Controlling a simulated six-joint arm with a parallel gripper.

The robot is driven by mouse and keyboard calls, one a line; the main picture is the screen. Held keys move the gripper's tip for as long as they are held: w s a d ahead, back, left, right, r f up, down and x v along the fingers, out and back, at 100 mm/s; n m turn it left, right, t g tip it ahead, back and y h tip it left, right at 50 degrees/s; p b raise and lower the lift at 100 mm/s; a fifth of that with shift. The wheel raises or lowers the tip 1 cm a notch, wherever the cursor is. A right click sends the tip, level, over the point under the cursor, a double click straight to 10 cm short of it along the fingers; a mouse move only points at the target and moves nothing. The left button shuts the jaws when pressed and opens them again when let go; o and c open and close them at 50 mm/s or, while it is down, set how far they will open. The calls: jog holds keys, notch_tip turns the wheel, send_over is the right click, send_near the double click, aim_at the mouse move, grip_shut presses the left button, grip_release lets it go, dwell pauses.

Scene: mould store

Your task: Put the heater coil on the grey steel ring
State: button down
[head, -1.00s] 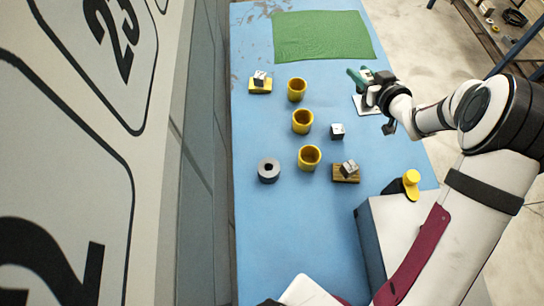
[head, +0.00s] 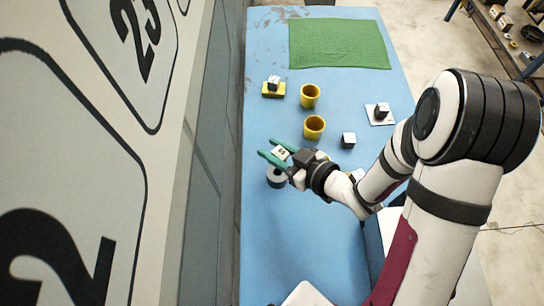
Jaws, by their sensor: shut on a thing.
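My gripper (head: 273,156), with green fingers, is shut on a small pale block with dark marking, which I take to be the heater coil (head: 281,153). The grey steel ring (head: 276,179) is a short, thick dark-grey cylinder on the blue table. It shows just below my gripper in the head view, partly covered by the gripper. The held block appears slightly beyond the ring; its height above it is hard to tell. I see nothing lying on the visible part of the ring.
Two yellow cups (head: 310,96) stand farther back. Small cubes sit on a yellow block (head: 273,94), on a white plate (head: 370,115) and on the bare table (head: 348,140). A green cloth (head: 340,45) lies at the far end. The table's left front is clear.

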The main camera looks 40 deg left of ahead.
jog(key=f, duration=0.4)
jog(key=shift+s+a+f, duration=0.1)
jog(key=shift+a+f, duration=0.1)
jog(key=shift+a, duration=0.05)
jog(key=shift+f, duration=0.1)
jog(key=c, duration=0.6)
grip_release()
jog(key=shift+o, duration=0.2)
jog(key=v, duration=1.2)
